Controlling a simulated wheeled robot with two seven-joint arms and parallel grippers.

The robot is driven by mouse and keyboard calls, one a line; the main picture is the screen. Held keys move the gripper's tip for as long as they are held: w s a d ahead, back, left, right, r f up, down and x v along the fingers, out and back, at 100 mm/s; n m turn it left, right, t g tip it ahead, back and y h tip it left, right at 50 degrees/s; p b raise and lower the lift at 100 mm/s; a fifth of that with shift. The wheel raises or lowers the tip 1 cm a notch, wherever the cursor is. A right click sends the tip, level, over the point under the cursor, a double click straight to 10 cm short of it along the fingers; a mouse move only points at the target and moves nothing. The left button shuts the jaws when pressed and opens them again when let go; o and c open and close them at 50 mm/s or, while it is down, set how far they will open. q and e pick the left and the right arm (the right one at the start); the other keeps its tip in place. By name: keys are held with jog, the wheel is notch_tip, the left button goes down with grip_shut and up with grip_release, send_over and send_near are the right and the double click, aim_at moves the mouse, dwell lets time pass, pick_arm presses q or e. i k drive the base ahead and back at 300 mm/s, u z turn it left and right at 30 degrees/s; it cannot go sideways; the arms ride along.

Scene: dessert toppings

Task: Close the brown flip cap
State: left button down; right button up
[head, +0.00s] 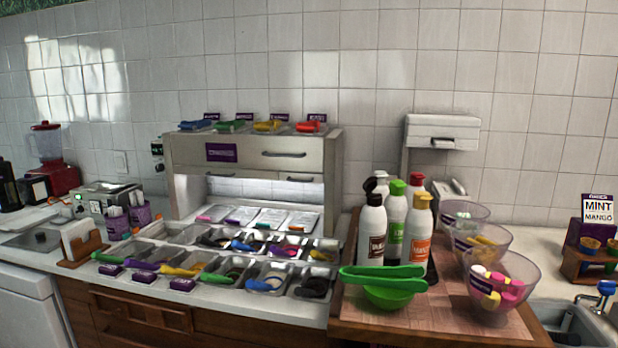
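A white squeeze bottle (371,222) with a brown label stands upright at the front left of a bottle group on the wooden counter at right. On top is its dark brown flip cap (374,199). A dark lid part (370,184) sticks up above the cap's base and looks flipped open, though it is small in the picture. Neither of my grippers is in view, and nothing touches the bottle from my side.
Clear bowls (503,285) stand to the right. Topping trays (268,278) fill the counter to the left.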

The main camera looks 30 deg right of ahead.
aim_at(370, 184)
jog(key=u, duration=1.3)
jog(key=k, duration=1)
jog(key=z, duration=1.9)
jog(key=i, duration=0.55)
jog(key=z, duration=0.1)
